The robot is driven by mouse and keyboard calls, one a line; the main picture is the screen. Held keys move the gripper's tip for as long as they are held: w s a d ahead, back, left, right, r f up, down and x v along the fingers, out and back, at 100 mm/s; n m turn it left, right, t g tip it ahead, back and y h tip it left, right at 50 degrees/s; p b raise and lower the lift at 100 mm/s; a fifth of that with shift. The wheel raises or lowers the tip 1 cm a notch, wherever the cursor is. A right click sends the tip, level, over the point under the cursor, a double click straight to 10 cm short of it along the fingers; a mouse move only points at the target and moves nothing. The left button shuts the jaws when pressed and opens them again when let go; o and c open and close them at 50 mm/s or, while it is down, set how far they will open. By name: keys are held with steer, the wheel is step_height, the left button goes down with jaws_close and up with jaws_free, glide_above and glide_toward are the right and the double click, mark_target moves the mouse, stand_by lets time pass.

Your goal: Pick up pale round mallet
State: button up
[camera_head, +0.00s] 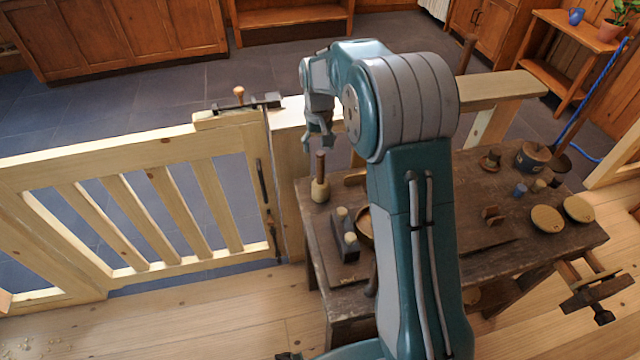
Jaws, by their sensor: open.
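The pale round mallet (320,190) stands on its head near the far left corner of the dark wooden workbench (490,258). Its pale head rests on the bench top and its brown handle points up. My gripper (322,146) is open, pointing down just above the top of the handle. From this view I cannot tell whether the fingers are around the handle tip or a little above it. My arm hides the middle of the bench.
A dark block tool with pale knobs (345,242) and a partly hidden round bowl (365,226) are in front of the mallet. A pale wooden gate (140,210) stands left of the bench. Round wooden discs (547,219) and small pots lie at the right.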

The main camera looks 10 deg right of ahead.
mark_target(320, 164)
step_height(320, 164, down, 7)
steer(key=shift+s+d+r, duration=0.1)
steer(key=shift+s, duration=0.05)
jaws_close()
